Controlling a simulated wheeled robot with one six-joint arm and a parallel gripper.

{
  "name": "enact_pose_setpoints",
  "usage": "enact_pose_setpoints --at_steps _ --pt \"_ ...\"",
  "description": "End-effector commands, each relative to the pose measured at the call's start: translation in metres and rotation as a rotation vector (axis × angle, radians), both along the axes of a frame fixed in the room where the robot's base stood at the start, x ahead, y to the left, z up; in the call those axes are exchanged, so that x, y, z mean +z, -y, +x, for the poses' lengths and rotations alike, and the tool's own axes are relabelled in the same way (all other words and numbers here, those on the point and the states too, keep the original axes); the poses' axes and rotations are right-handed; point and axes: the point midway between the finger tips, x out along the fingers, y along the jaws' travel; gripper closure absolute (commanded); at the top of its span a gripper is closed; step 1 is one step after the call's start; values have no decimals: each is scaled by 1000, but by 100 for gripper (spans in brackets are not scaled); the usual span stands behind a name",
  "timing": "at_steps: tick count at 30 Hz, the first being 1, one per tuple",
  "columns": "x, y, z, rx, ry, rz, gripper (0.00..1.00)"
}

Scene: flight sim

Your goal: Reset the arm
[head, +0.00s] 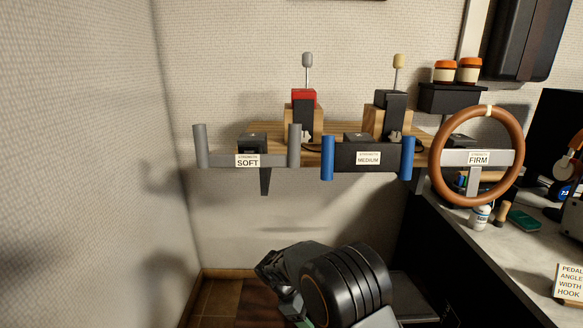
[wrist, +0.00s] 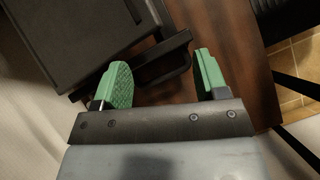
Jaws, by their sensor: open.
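My arm (head: 345,285) shows at the bottom middle of the head view, low in front of the shelf and below the controls. In the wrist view, my gripper (wrist: 163,75) has two green fingers spread wide apart with nothing between them. Beyond the fingers are a brown wood surface (wrist: 225,40) and a black boxy object (wrist: 75,45) with a handle-like bar. I cannot tell from the wrist view whether the fingers touch the bar; they look apart from it.
A wooden shelf (head: 270,128) carries a grey SOFT yoke (head: 215,160), a blue-handled MEDIUM yoke (head: 345,155) and a brown FIRM wheel (head: 437,150). Two levers (head: 307,75) stand behind. A desk (head: 500,245) with small items is at right. A wall (head: 90,180) bounds the left.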

Motion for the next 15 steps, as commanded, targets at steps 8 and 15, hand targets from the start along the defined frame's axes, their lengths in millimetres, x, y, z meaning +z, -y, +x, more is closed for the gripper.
enact_pose_setpoints --at_steps 8,15 --pt "134 31 -57 -491 256 234 33" --pt "263 65 -112 -907 484 439 33"
